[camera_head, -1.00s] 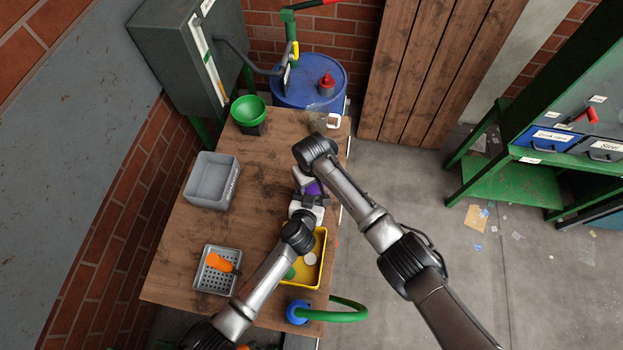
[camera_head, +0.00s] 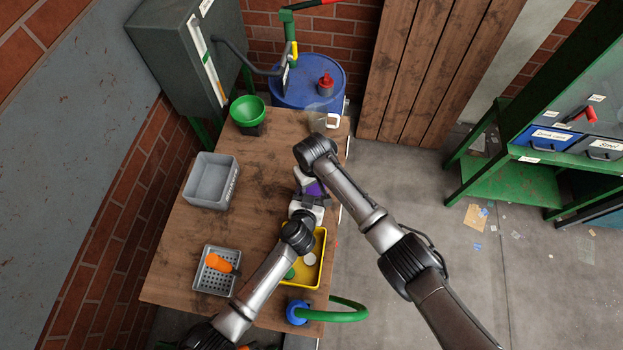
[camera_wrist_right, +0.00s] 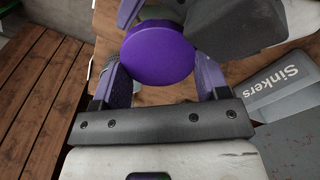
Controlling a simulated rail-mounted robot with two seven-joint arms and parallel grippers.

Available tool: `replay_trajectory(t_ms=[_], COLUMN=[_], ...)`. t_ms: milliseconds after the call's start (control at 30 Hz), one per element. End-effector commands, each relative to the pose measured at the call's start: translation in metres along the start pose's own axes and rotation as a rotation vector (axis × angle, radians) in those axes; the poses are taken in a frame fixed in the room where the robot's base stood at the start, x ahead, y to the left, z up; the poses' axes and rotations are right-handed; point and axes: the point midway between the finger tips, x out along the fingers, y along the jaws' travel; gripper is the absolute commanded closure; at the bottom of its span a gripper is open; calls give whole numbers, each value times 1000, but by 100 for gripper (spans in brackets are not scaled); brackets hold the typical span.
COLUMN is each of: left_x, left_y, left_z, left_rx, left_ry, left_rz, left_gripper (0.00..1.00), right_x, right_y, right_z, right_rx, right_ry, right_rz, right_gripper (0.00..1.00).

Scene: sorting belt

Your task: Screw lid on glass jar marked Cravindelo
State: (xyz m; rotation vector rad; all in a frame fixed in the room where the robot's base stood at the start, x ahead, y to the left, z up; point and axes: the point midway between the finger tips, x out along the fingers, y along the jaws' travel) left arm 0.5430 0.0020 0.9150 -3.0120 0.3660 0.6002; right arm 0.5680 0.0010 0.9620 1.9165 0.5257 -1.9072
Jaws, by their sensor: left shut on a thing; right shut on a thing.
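A round purple lid (camera_wrist_right: 158,53) fills the gap between the fingers of my right gripper (camera_wrist_right: 155,72) in the right wrist view; the gripper is shut on it. My left gripper (camera_head: 305,206) comes in from the lower left in the head view and meets the right gripper above the table. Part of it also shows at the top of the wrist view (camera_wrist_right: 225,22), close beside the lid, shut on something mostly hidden. The glass jar and its Cravindelo marking cannot be made out behind the grippers and lid, so I cannot tell how the lid sits on it.
A yellow tray (camera_head: 287,281) with a green and a white round piece lies near the front right of the wooden table (camera_head: 185,258). A grey bin (camera_head: 211,181), marked Sinkers in the wrist view, a perforated grey basket (camera_head: 205,281) and a green bowl (camera_head: 247,110) stand leftward. A clear jug (camera_head: 318,118) stands at the back.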

Motion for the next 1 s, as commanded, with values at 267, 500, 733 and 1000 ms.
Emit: replay_trajectory(t_ms=[267,500,733,1000], left_x=[1,1,1,1], left_y=[0,0,0,1], left_z=[-9,-8,-7,-6], left_rx=[0,-1,-2,-2], left_ry=[15,13,12,9], left_rz=[2,2,2,2], left_gripper=[69,69,69,69], right_x=[2,0,-2,-7], right_y=[-5,-6,-7,-8], right_z=[4,3,1,-2], right_rx=[-5,-7,-8,-9], right_ry=[-13,-11,-5,7], right_rz=[-8,-10,-12,-11], right_gripper=[53,53,53,53])
